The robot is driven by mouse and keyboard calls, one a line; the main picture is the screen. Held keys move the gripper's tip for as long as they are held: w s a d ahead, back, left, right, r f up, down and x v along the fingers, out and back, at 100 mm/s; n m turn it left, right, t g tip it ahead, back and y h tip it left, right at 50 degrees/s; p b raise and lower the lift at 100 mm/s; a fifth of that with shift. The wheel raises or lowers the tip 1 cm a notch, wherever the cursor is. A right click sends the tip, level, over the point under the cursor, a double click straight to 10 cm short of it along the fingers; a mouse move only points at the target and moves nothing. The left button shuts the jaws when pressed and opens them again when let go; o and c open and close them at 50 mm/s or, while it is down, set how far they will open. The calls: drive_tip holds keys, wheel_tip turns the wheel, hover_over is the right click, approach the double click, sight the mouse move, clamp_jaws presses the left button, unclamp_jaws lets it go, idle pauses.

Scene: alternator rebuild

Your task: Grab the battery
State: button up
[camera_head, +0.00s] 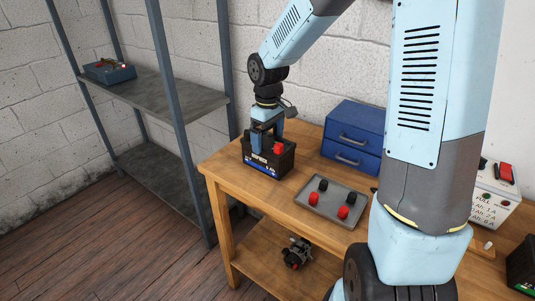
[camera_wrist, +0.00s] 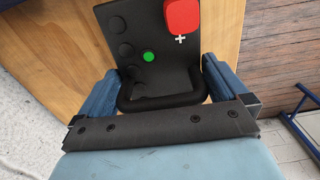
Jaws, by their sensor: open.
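The battery (camera_head: 268,160) is a black box with a blue and white label and a red terminal cover, standing upright on the left end of the wooden workbench. The wrist view shows the battery's top (camera_wrist: 145,60) close up, with a green dot, round caps and the red cover. My gripper (camera_head: 262,143) is over the battery from above. Its blue fingers are open, one on each side of the battery's top. I cannot tell whether they touch it. The fingertips and the battery's lower part are hidden in the wrist view.
A grey tray (camera_head: 325,211) with red and black caps lies right of the battery. A blue drawer box (camera_head: 352,137) stands behind. A white charger-like box (camera_head: 490,200) and another dark box (camera_head: 522,268) are at right. A metal shelf (camera_head: 160,95) stands at left.

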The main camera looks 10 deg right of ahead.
drive_tip(key=c, duration=1.6)
drive_tip(key=shift+w, duration=0.1)
drive_tip(key=shift+c, duration=0.7)
